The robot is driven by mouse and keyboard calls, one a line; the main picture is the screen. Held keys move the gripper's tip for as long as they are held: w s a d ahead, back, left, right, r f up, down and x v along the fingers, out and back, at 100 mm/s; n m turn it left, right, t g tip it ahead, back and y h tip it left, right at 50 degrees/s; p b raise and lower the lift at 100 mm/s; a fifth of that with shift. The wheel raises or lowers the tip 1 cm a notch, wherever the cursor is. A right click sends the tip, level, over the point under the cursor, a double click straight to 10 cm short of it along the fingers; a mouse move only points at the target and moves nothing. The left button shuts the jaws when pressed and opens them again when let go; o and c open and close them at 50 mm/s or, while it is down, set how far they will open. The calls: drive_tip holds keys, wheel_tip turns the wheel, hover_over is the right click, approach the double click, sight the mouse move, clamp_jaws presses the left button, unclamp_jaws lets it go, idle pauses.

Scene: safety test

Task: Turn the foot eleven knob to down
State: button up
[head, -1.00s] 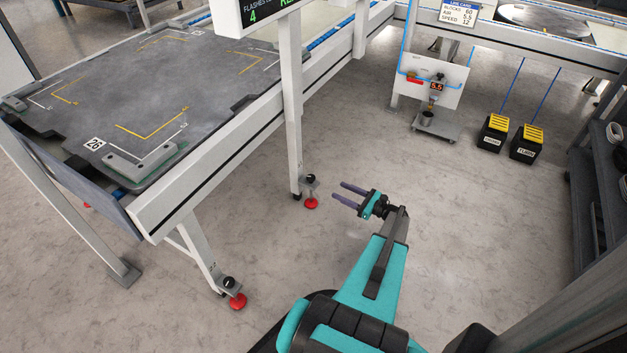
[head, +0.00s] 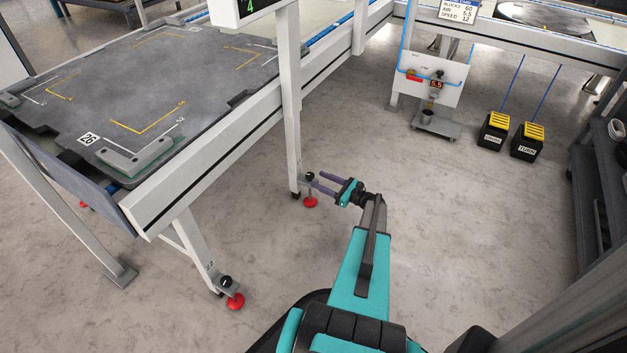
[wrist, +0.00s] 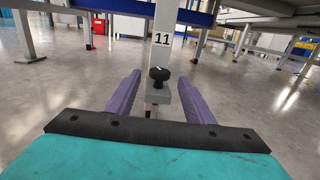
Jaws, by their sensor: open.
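The foot eleven knob (wrist: 159,74) is a black knob with a small white mark on top. It sits on a grey bracket on a white leg labelled 11 (wrist: 162,39). In the head view the knob (head: 309,175) is above a red foot pad (head: 310,202). My gripper (head: 314,182) is open, its purple fingers pointing at the knob. In the wrist view my gripper (wrist: 158,90) has one finger on each side of the knob's line, with a gap on both sides. I cannot tell whether the knob is between the fingertips or just beyond them.
Another black knob (head: 225,282) with a red foot pad (head: 236,301) is on a nearer leg at lower left. A conveyor table (head: 200,170) runs above. Two black and yellow pedals (head: 495,131) (head: 527,142) stand on the right. The floor between is clear.

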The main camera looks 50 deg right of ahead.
sight(313, 177)
drive_tip(key=shift+w+a+b, duration=0.2)
drive_tip(key=shift+w+b, duration=0.05)
drive_tip(key=shift+w, duration=0.75)
drive_tip(key=shift+w+a+b, duration=0.2)
drive_tip(key=shift+w, duration=0.8)
drive_tip(key=c, duration=1)
drive_tip(key=shift+a+r+m+h+p, duration=0.1)
drive_tip(key=shift+a+m+h+p, duration=0.1)
drive_tip(key=shift+m+h, duration=0.25)
drive_tip(key=shift+a+r+m+h+p, duration=0.15)
drive_tip(key=shift+m+h, duration=0.1)
drive_tip(key=shift+h, duration=0.4)
drive_tip(key=shift+f+m+h+b, duration=0.2)
drive_tip(key=shift+m+h+b, duration=0.15)
drive_tip(key=shift+m+h, duration=1.3)
drive_tip(key=shift+n+h, duration=0.25)
drive_tip(key=shift+h, duration=0.3)
drive_tip(key=shift+d, duration=0.15)
drive_tip(key=o, duration=1)
